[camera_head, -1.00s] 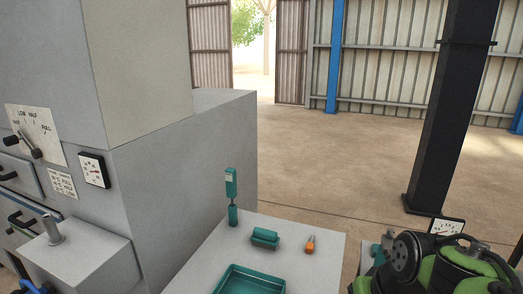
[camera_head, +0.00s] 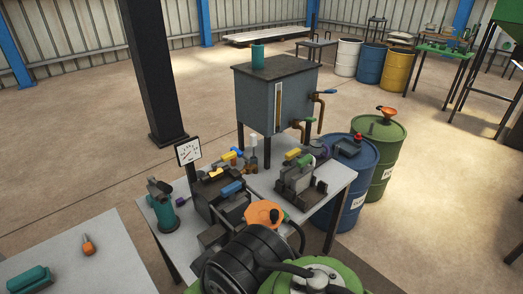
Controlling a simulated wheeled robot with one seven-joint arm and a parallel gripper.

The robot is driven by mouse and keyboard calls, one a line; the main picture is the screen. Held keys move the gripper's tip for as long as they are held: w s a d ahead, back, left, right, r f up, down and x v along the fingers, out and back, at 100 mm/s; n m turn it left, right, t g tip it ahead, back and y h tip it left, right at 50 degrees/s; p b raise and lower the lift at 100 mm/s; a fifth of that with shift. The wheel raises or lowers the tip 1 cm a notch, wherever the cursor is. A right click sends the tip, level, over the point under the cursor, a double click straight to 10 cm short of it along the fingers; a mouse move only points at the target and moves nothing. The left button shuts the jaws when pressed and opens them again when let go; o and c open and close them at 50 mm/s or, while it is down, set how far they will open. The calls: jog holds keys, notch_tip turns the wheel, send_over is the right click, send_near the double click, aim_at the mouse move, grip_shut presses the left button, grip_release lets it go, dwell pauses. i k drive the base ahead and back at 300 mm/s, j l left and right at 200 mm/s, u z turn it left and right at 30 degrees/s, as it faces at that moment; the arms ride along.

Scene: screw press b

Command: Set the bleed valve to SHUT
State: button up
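Several small valve-like handles stand on the bench to the right of the gauge: a yellow handle (camera_head: 228,157), a blue handle (camera_head: 232,188), another yellow handle (camera_head: 292,154) and a green handle (camera_head: 307,160). The tank behind has a blue lever (camera_head: 328,92) and a green lever (camera_head: 306,121) on its pipes. No label is readable, so I cannot tell which is the bleed valve or how it is set. Green and black links of my arm fill the bottom middle. My gripper's fingers are not visible.
The bench (camera_head: 335,180) carries a dial gauge (camera_head: 188,152), a teal pump-like device (camera_head: 161,205) and an orange round part (camera_head: 264,215). A grey tank (camera_head: 262,100), blue drum (camera_head: 345,190) and green drum (camera_head: 380,155) stand behind. A black column (camera_head: 152,70) rises left.

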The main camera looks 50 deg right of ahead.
aim_at(231, 155)
jog(key=z, duration=1.1)
jog(key=i+l+u, duration=0.15)
jog(key=u, duration=0.35)
jog(key=i+l+u, duration=0.15)
jog(key=u, duration=0.3)
jog(key=i+l+u, duration=0.1)
jog(key=l+u, duration=0.15)
jog(key=u, duration=0.25)
